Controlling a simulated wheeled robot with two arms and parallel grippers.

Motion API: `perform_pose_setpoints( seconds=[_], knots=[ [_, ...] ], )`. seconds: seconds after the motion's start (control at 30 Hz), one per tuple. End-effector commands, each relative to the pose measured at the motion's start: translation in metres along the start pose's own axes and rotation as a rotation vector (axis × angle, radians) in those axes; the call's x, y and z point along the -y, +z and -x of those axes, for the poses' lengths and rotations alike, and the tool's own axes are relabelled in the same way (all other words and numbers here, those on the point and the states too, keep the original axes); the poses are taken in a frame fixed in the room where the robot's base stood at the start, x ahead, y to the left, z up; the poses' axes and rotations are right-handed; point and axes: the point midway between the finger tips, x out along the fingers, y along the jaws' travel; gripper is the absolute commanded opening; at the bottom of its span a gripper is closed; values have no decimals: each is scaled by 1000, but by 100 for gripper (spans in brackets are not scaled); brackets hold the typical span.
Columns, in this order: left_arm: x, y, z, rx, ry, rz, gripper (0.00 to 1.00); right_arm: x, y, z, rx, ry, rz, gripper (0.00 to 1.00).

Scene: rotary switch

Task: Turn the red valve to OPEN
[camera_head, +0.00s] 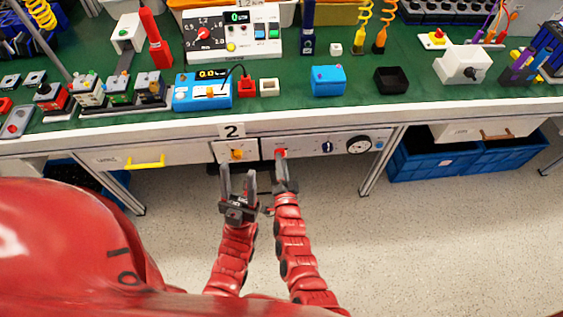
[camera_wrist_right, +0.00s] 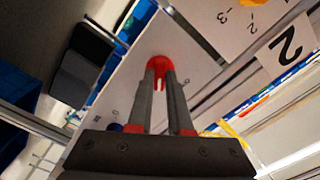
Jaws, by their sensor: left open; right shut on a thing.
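The red valve (camera_head: 281,153) is a small red knob on the white panel (camera_head: 318,144) under the front edge of the bench. It also shows in the right wrist view (camera_wrist_right: 159,62), between the tips of my right gripper (camera_wrist_right: 160,78). My right gripper (camera_head: 283,171) is shut on the red valve, its fingers covering part of it. The OPEN marking cannot be read in either view. My left gripper (camera_head: 238,183) is open and empty, below a yellow-orange knob (camera_head: 238,154) on the panel to the left of the valve.
A drawer with a yellow handle (camera_head: 146,162) is at left. The green bench top (camera_head: 285,112) above holds many devices. Blue crates (camera_head: 430,160) stand at lower right.

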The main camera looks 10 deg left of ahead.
Motion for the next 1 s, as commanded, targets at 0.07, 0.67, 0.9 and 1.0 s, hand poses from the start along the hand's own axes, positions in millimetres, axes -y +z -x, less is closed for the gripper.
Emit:
perform_pose_setpoints(
  seconds=[0.07, 0.67, 0.9, 1.0],
  knots=[
    [0, 0, 1, 0, 0, 0, 50, -2, 2, 1, 4, 3, 69, 0],
    [0, 1, 7, 0, 0, 0, 50, -2, 3, 1, 7, 3, 632, 0],
    [0, 2, 10, 0, 0, 0, 50, -2, 3, 1, 7, 1, 815, 0],
    [-1, 2, 12, 0, 0, 0, 50, -2, 2, 1, 7, 2, 871, 0]
  ],
)
